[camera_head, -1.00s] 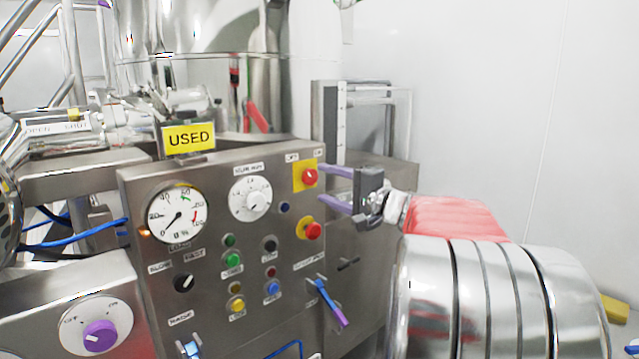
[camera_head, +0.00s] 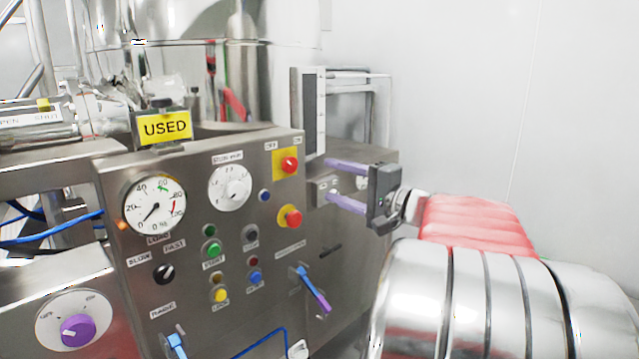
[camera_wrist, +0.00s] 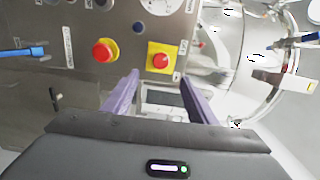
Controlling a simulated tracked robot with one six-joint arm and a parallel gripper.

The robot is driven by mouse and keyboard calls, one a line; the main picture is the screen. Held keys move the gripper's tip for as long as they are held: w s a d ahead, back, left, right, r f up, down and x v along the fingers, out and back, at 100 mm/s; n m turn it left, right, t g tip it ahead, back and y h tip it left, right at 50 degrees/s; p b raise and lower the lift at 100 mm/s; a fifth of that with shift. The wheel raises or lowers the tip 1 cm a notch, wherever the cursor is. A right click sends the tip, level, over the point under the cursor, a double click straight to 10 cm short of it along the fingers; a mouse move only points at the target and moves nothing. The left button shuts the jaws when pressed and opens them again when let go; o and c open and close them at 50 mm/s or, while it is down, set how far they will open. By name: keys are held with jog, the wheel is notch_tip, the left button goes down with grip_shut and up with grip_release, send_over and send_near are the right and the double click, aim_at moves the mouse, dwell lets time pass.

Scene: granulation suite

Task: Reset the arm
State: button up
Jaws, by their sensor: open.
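My gripper (camera_head: 338,184) is open and empty, with two purple fingers on a dark grey body. In the head view it stands just right of the control panel (camera_head: 130,262), with its fingers pointing left toward the panel's right edge. In the wrist view the gripper (camera_wrist: 158,95) shows both fingers spread apart, with nothing between them held. My red-sleeved arm comes in from the right.

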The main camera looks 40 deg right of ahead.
jog(key=a+f+n+g+y, duration=0.2)
jog(key=a+f+n+g, duration=0.3)
jog(key=a, duration=0.8)
jog(key=a+f+n+g+y, duration=0.25)
jog(key=a+f, duration=0.35)
jog(key=a, duration=0.7)
jog(key=s+a+f+n+g+h, duration=0.2)
jog(key=s+a+f+n, duration=0.3)
jog(key=s, duration=0.3)
jog(key=s+a+f+n+g+h, duration=0.3)
jog(key=s+a+f+n, duration=0.1)
jog(key=s, duration=0.4)
notch_tip(320, 180, down, 3)
jog(key=shift+s+a+r+n, duration=0.15)
jog(key=shift+a+n, duration=0.2)
jog(key=shift+a, duration=0.5)
jog(key=shift+h, duration=0.25)
jog(key=shift+c, duration=0.7)
